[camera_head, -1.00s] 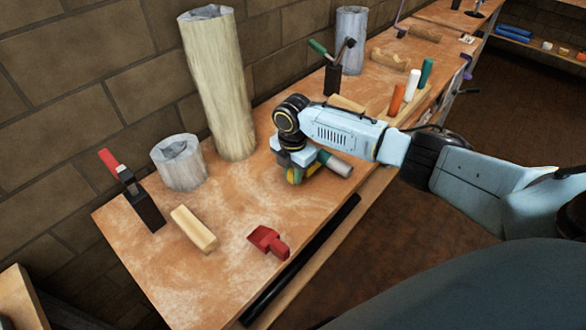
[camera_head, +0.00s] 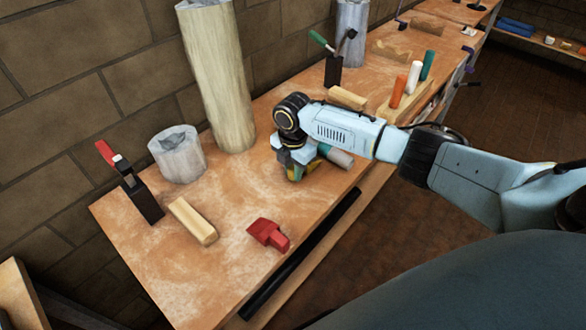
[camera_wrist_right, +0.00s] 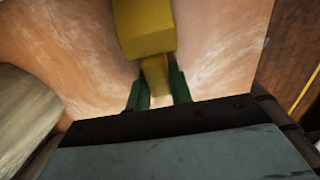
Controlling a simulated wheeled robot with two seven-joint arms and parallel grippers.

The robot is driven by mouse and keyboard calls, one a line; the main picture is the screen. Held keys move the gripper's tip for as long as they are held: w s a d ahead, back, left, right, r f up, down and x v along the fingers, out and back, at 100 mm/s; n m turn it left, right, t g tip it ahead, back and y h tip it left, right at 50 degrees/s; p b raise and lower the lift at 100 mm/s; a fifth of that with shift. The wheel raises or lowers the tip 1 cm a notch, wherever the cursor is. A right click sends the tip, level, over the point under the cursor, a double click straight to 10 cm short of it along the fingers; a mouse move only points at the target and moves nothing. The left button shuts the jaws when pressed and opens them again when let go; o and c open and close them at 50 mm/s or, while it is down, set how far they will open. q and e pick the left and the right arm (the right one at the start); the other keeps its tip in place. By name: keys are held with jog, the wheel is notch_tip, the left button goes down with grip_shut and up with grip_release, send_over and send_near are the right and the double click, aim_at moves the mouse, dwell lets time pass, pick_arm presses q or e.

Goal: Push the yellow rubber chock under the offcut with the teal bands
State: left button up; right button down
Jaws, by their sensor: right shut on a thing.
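The yellow rubber chock (camera_wrist_right: 146,26) is held by its narrow tab between the green fingers of my right gripper (camera_wrist_right: 160,90) in the right wrist view. In the head view the chock (camera_head: 292,174) shows only partly below my right gripper (camera_head: 296,170), low over or on the bench. The offcut (camera_head: 341,158) is a grey cylinder with a teal band, lying just right of the gripper. My wrist hides part of it, and I cannot tell whether the chock touches it. The offcut is not recognisable in the wrist view. My left gripper is not in view.
A red chock-shaped piece (camera_head: 268,234) and a wooden block (camera_head: 194,221) lie on the bench (camera_head: 185,275). A black clamp (camera_head: 143,200), a grey stump (camera_head: 178,155) and a tall log (camera_head: 217,80) stand along the wall. Coloured pegs (camera_head: 405,82) stand beyond my arm.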

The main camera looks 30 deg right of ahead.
jog(key=shift+w+d+b, duration=0.15)
jog(key=shift+w+d, duration=0.05)
jog(key=shift+d, duration=0.3)
jog(key=shift+w+d+b, duration=0.15)
jog(key=shift+d, duration=0.35)
dwell(0.3)
jog(key=c, duration=1.2)
grip_release()
jog(key=shift+o, duration=0.2)
jog(key=shift+r, duration=0.1)
notch_tip(320, 180, up, 13)
jog(key=p, duration=0.1)
jog(key=shift+r, duration=0.15)
jog(key=shift+s, duration=0.1)
